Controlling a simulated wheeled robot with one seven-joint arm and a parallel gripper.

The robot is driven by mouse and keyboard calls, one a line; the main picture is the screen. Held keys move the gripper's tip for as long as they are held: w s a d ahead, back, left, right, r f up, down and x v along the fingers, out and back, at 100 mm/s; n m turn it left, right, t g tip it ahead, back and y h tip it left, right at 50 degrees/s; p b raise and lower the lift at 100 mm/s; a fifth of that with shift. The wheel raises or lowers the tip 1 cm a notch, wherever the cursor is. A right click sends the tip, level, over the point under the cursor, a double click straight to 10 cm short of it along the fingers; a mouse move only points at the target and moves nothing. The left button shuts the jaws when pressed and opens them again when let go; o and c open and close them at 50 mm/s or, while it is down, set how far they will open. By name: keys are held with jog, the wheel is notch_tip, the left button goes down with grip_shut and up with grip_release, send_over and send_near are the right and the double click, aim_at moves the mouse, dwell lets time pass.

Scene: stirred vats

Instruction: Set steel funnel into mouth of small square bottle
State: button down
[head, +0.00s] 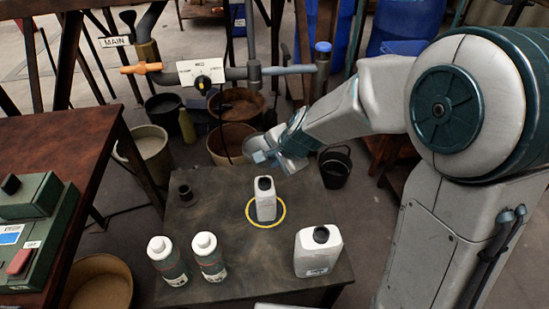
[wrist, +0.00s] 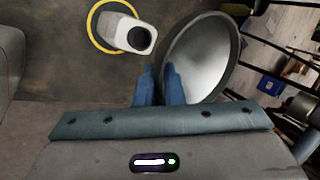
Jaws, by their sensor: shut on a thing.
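The steel funnel (wrist: 202,58) is held at its rim between the blue fingers of my gripper (wrist: 160,84), its wide bowl facing the wrist camera. In the head view the funnel (head: 254,146) shows at the far edge of the low table, beside my gripper (head: 268,157). Its spout is hidden. The small square bottle (head: 265,203) stands upright, white with a dark open-looking mouth, inside a yellow ring on the table. In the wrist view the bottle (wrist: 127,33) is just left of the funnel and apart from it.
Two white-capped bottles (head: 164,262) (head: 209,258) stand at the table's near left. A larger white jug (head: 318,251) with a black cap stands at the near right. A small dark cup-like piece (head: 186,194) is at the left. Pipework with an orange handle (head: 146,69) runs behind the table.

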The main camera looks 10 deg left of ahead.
jog(key=shift+f+b, duration=2.4)
jog(key=shift+f, duration=0.5)
jog(key=shift+s+f+b, duration=0.1)
jog(key=shift+f+b, duration=1.15)
jog(key=shift+b, duration=0.05)
jog(key=c, duration=1.5)
grip_release()
jog(key=shift+o, duration=0.2)
jog(key=s+d+r+n+h+p, duration=0.1)
jog(key=s+d+r+n+p, duration=0.2)
jog(key=s+d+r+p, duration=0.3)
jog(key=s+d+r+n+g+h+p, duration=0.1)
jog(key=s+d+r+p, duration=0.5)
jog(key=r+p, duration=0.6)
jog(key=s+d+r+n+h+p, duration=0.2)
jog(key=s+d+r+n+p, duration=0.3)
jog(key=r, duration=1.3)
jog(key=shift+s+d+r+g+h+p, duration=0.15)
jog(key=shift+s+d+g+h+p, duration=0.45)
jog(key=shift+d+p, duration=1.65)
